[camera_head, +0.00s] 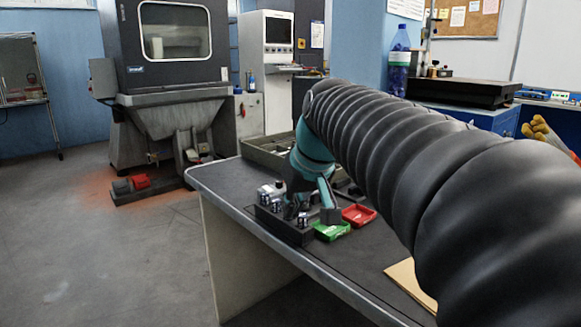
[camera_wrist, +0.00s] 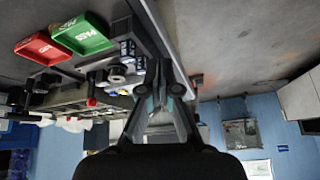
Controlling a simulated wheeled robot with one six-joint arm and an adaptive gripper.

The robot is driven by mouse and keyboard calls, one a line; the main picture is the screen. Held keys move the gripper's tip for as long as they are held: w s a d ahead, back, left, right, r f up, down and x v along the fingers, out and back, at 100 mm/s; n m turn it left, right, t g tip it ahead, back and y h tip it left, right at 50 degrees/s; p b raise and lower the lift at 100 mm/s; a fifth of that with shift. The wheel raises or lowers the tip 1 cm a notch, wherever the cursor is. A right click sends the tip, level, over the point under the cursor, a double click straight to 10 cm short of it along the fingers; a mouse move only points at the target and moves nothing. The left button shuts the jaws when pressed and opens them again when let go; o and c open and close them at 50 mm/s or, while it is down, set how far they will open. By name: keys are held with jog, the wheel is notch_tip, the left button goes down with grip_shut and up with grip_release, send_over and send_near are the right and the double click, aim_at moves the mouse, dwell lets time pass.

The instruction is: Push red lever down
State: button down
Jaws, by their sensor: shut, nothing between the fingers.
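A small red knob (camera_wrist: 92,102) shows in the wrist view on the bench equipment, left of my gripper; it may be the end of the red lever. The rest of the lever cannot be made out there, and I cannot pick it out in the head view. My gripper (camera_wrist: 160,80) is shut and empty, with its fingers together near the bench edge and beside the silver-topped parts. It appears apart from the red knob. In the head view my arm hides much of the bench and the gripper is hard to make out.
A dark block with silver-topped parts (camera_head: 303,219) stands near the front edge of the bench (camera_head: 262,219). A green tray (camera_head: 332,231) and a red tray (camera_head: 359,214) lie beside it. A large machine (camera_head: 170,50) stands behind. Open floor lies at left.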

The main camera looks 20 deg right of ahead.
jog(key=w+d+r+n, duration=0.1)
jog(key=w+d+r, duration=0.3)
jog(key=w+d, duration=0.4)
jog(key=w+d+r+n+t+y+b, duration=0.1)
jog(key=w+d+r, duration=0.3)
jog(key=w+d, duration=0.4)
jog(key=shift+w+r, duration=0.35)
jog(key=shift+w, duration=0.4)
jog(key=shift+f, duration=0.1)
jog(key=shift+w+a+f+b, duration=0.15)
jog(key=shift+w+f+b, duration=0.3)
jog(key=shift+f, duration=1.05)
jog(key=shift+w+a+f+b, duration=0.15)
jog(key=shift+f+b, duration=0.45)
jog(key=shift+f, duration=0.9)
jog(key=shift+w+a+f+b, duration=0.1)
jog(key=shift+w+f+b, duration=0.4)
jog(key=shift+f, duration=1)
jog(key=shift+s+f, duration=0.1)
jog(key=shift+s, duration=0.05)
